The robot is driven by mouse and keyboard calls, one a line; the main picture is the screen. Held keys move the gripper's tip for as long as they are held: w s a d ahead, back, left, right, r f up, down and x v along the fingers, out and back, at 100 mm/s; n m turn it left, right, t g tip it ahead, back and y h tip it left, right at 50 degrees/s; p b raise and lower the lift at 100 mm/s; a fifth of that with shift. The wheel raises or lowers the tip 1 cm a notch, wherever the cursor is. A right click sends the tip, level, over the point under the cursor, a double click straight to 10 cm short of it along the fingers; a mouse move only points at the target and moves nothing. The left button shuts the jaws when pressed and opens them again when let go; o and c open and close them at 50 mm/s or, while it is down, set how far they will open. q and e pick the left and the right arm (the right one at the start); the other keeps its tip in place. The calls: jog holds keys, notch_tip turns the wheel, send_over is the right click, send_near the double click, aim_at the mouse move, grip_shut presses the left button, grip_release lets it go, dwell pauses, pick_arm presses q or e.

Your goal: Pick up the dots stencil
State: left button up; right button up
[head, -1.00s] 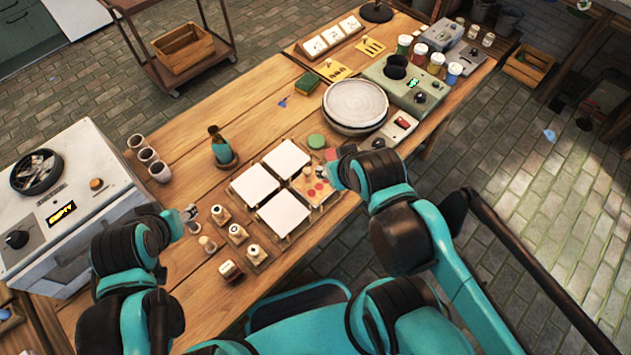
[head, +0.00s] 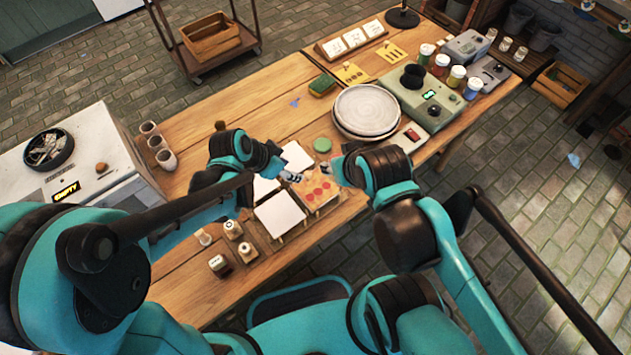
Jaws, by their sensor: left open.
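The dots stencil (head: 353,73), a yellow card with dark round marks, lies flat on the table toward the back, left of a second yellow card with stripe-like slots (head: 391,52). My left gripper (head: 290,175) is open over the white tiles, well short of the stencil and nearer to me. My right gripper (head: 337,170) is beside the tile with red dots (head: 318,192); its fingers are mostly hidden by its own arm. Neither gripper touches the stencil.
A round grey plate (head: 367,108) on a turntable stands between the grippers and the stencil. A green sponge (head: 322,86) lies left of the stencil. A green machine (head: 418,98) and paint jars (head: 440,65) stand to the right. Pattern cards (head: 355,38) stand behind.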

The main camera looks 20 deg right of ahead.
aim_at(307, 174)
pick_arm(q)
jog(key=shift+s+d+f+m, duration=0.1)
jog(key=shift+d+f+m, duration=0.3)
jog(key=shift+d+f, duration=0.4)
jog(key=shift+b+x, duration=0.5)
jog(key=shift+x, duration=0.4)
jog(key=b+x, duration=0.1)
jog(key=x, duration=0.1)
jog(key=b+x, duration=0.1)
jog(key=x, duration=0.2)
jog(key=shift+d+f+b, duration=0.1)
jog(key=shift+d+b, duration=0.2)
jog(key=shift+d, duration=0.2)
grip_shut()
